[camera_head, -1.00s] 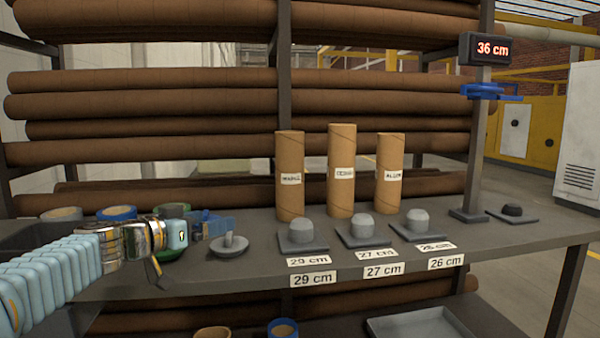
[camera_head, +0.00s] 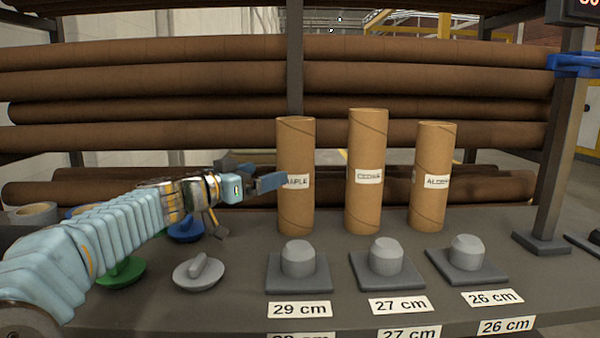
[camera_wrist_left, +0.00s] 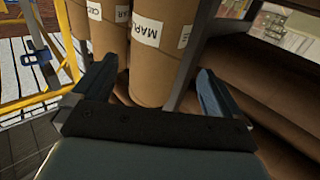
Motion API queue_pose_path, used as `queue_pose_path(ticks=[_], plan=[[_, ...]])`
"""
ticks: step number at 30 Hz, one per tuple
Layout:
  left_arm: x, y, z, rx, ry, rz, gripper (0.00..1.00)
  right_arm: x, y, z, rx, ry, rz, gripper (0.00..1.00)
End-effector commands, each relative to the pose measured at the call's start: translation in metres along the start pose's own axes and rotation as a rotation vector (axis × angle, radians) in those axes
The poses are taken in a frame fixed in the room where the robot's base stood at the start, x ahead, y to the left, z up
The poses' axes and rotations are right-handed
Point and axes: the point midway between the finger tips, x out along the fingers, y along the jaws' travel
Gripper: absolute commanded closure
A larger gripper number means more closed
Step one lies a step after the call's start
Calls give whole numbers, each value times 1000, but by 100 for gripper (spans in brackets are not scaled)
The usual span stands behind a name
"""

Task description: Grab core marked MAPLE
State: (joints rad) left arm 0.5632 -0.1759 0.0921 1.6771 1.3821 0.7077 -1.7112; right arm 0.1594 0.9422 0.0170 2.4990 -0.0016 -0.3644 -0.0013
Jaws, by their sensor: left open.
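The MAPLE core (camera_head: 296,212) is a brown cardboard tube standing upright on the shelf, leftmost of three. Its white label is partly covered by my left gripper (camera_head: 268,177) in the head view. My left gripper is open, level with the label and at the core's left side. In the left wrist view, the MAPLE core (camera_wrist_left: 150,75) stands ahead, between the two spread fingers (camera_wrist_left: 135,90); I cannot tell how deep it is between them. The CEDAR core (camera_head: 366,205) and ALDER core (camera_head: 431,205) stand upright to its right. My right gripper is out of view.
Grey pegs on square bases (camera_head: 298,262) stand in front of the cores, with labels such as 29 cm (camera_head: 299,310). A grey plug (camera_head: 198,272), a green plug (camera_head: 122,272) and a blue plug (camera_head: 186,230) lie left. Long brown rolls (camera_head: 180,94) fill the rack behind.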

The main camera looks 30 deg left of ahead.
Motion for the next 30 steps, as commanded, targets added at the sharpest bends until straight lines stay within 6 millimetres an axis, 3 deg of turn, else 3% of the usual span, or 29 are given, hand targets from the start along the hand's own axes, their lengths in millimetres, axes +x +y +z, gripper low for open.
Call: queue_pose_path(ticks=[6, 13, 21, 30], plan=[[44, 0, -3, -1, -1, 2, 0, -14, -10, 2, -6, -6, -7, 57], [65, 1, -3, -2, -1, 2, 0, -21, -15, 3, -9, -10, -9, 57], [104, 3, -2, -2, -1, 2, 0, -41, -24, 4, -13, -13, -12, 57], [109, 3, 0, 0, 0, 0, 3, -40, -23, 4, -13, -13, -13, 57]])
